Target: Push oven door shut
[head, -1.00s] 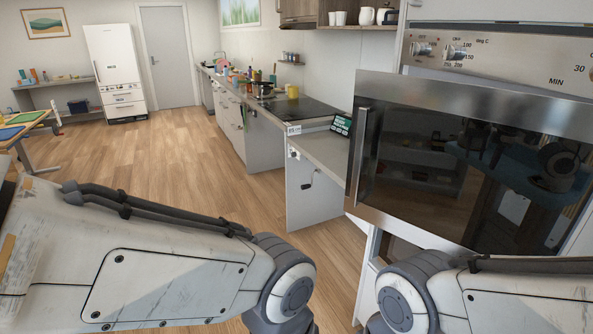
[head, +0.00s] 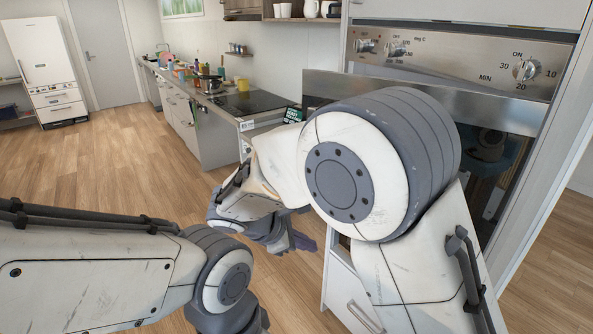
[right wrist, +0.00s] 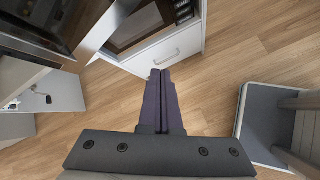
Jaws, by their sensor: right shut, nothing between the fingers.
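The oven door, a steel frame (head: 330,88) around dark glass (head: 508,160), stands ajar below the control panel in the head view. Its left end juts out past the cabinet; my right arm hides most of it, and its handle does not show. In the right wrist view, dark door glass (right wrist: 35,22) and its steel edge are at upper left, beside the oven front (right wrist: 140,28). My right gripper (head: 303,242) is shut and empty, low at the door's left. Its fingers (right wrist: 158,78) appear clear of the door. My left gripper is out of the head view.
A white drawer front (right wrist: 172,55) lies below the oven. A counter with a black hob (head: 250,102) runs off to the left. A grey-topped piece of furniture (right wrist: 262,125) stands at right in the wrist view. Open wooden floor (head: 100,165) lies left.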

